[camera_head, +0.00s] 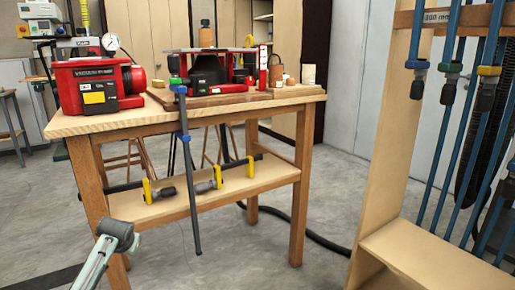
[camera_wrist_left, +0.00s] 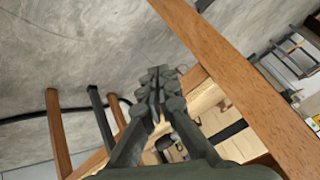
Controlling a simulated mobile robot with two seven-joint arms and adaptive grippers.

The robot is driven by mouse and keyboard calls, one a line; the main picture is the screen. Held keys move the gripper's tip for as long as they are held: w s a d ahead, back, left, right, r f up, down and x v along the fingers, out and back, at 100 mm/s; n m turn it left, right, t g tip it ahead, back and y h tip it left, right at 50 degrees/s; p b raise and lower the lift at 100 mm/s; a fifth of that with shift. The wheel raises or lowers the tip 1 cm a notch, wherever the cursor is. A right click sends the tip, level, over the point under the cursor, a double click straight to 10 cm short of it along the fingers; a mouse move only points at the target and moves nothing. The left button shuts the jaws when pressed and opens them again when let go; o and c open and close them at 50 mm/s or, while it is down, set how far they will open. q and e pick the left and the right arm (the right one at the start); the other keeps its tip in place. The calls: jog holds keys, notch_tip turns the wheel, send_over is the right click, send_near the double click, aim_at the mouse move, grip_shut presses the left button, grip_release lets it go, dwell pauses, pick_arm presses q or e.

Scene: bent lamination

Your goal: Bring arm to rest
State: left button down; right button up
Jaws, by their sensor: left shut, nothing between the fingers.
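My left gripper (camera_wrist_left: 157,92) shows in the left wrist view. Its dark grey fingers are together with nothing between them. It hangs in the air close to a brown wooden table leg or beam (camera_wrist_left: 235,75). In the head view a grey-green piece of my left arm (camera_head: 112,245) comes in at the bottom left, in front of the wooden workbench (camera_head: 190,118) and its left front leg. My right arm and right gripper are not in view.
The bench carries a red vacuum pump (camera_head: 88,88) and a wooden board with a red device. A blue bar clamp (camera_head: 187,150) hangs at its front edge. Clamps with yellow jaws lie on the lower shelf (camera_head: 210,198). A wooden clamp rack (camera_head: 395,130) stands right. Grey floor (camera_head: 310,195) between is mostly free.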

pick_arm(q)
jog(key=s+d+f+m+g+h, duration=0.1)
jog(key=s+d+f, duration=0.3)
jog(key=s+f, duration=0.4)
jog(key=s+d+f+g, duration=0.1)
jog(key=s+d+f, duration=0.3)
jog(key=s+f, duration=0.45)
jog(key=s+d+f+g+h, duration=0.1)
jog(key=s+d, duration=0.1)
jog(key=s, duration=0.8)
jog(key=s+d+f+g, duration=0.1)
jog(key=s+d, duration=0.2)
jog(key=s, duration=0.8)
jog(key=shift+s+d+f+h, duration=0.15)
jog(key=shift+s+d+h, duration=0.15)
jog(key=shift+h, duration=0.1)
